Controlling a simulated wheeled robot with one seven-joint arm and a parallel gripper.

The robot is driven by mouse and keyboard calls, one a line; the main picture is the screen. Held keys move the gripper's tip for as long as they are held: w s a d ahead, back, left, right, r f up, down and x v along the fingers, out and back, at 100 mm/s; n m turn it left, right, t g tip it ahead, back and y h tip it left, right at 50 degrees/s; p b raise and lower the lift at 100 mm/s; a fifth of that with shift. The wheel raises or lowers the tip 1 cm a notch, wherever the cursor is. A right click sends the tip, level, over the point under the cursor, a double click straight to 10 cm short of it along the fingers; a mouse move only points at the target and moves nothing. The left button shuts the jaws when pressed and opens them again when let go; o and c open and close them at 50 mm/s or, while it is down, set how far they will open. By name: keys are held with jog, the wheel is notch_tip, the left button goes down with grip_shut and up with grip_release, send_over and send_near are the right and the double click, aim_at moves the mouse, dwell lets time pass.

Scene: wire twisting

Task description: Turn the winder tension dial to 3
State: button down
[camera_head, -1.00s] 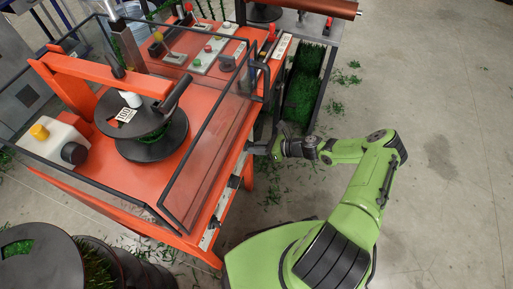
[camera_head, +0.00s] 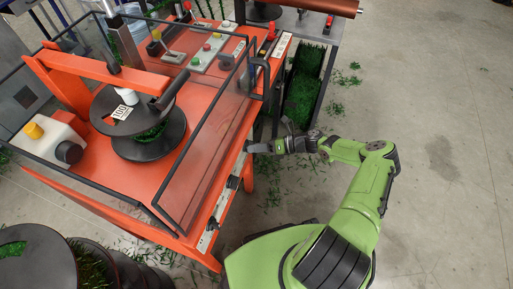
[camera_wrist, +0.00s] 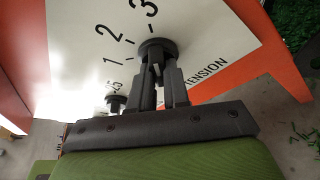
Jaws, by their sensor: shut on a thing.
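The tension dial (camera_wrist: 157,46) is a dark round knob on a white panel (camera_wrist: 85,40) in the wrist view. Printed marks 1, 2 and 3 run along its upper left side, with the 3 at the top edge, and "TENSION" is printed to its right. My gripper (camera_wrist: 158,75) is shut on the dial's grip, its two fingers on either side of it. The fingers cover part of the dial, and I cannot tell which number it points to. In the head view my gripper (camera_head: 250,147) is at the right side of the orange winder (camera_head: 205,165); the dial is hidden there.
A second, smaller dark knob (camera_wrist: 115,102) sits lower left on the panel. A clear guard with a dark frame (camera_head: 205,130) rises above the winder's edge. A bin of green clippings (camera_head: 300,95) stands behind my arm. The floor to the right is open.

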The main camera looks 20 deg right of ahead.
jog(key=shift+r, duration=0.1)
jog(key=c, duration=1.1)
grip_release()
jog(key=shift+w, duration=0.1)
jog(key=p+v, duration=0.2)
jog(key=v, duration=1.3)
jog(key=shift+s+d+p, duration=0.25)
jog(key=shift+d+p, duration=0.05)
jog(key=shift+d, duration=0.05)
